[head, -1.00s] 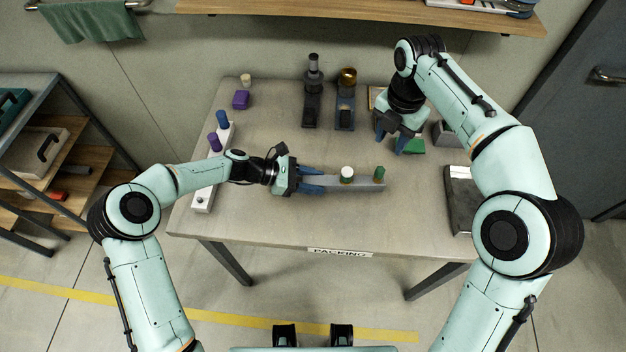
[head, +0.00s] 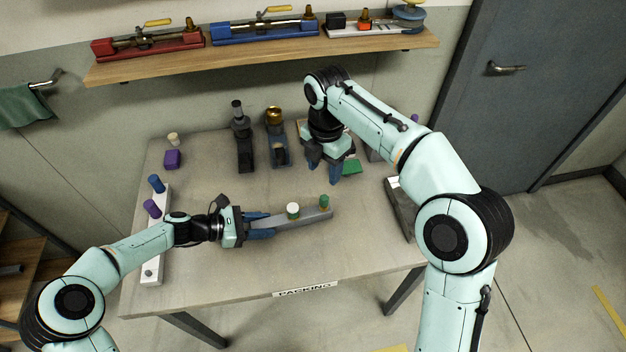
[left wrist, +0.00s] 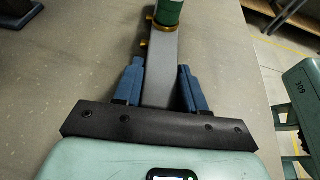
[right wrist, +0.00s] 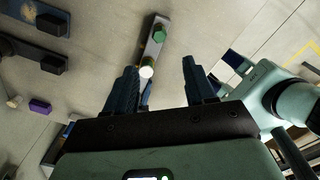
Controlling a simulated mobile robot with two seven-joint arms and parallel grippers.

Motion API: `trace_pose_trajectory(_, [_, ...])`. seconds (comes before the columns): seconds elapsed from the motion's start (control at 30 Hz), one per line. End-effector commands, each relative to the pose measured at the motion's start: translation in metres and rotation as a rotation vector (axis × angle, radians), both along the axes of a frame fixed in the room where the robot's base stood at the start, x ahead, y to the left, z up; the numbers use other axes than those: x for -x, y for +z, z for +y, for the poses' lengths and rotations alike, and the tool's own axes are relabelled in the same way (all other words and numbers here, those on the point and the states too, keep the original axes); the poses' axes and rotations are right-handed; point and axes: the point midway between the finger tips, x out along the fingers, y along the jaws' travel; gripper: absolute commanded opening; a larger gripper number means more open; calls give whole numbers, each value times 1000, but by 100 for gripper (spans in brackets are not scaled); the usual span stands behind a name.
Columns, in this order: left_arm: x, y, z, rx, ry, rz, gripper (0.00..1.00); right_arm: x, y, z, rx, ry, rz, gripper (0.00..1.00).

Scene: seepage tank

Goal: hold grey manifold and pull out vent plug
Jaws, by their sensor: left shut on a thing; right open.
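The grey manifold (head: 312,217) is a long bar over the front middle of the table. It carries a white-topped green plug (head: 293,210) and a green plug (head: 324,202) near its right end; I cannot tell from looks which is the vent plug. My left gripper (head: 266,227) is shut on the manifold's left end; the left wrist view shows the bar (left wrist: 160,75) between its blue fingers. My right gripper (head: 323,176) is open and empty, behind the manifold. In the right wrist view, the white top (right wrist: 147,72) appears between and beyond its fingers, with the green plug (right wrist: 159,33) farther off.
A white manifold (head: 151,250) with blue and purple plugs lies at the left. A purple block (head: 172,159), a black fixture (head: 244,150) and a brass-topped fixture (head: 278,155) stand behind. A dark tray (head: 401,212) lies at the right.

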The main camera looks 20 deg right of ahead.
Motion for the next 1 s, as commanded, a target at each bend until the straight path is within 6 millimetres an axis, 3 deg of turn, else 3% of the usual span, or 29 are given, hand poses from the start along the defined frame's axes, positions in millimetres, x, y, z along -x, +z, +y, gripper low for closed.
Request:
trace_pose_trajectory(0.17, [0, 0, 0, 0, 0, 0, 1, 1, -19, 0, 1, -18, 4, 55])
trace_pose_trajectory(0.6, [0, 0, 0, 1, 0, 0, 1, 1, -98, 0, 0, -16, 4, 55])
trace_pose_trajectory(0.8, [0, 0, 0, 1, 0, 0, 1, 1, -115, 0, 0, -16, 2, 55])
trace_pose_trajectory(1.0, [0, 0, 0, 1, 0, 0, 1, 0, -119, 0, 0, -16, 0, 55])
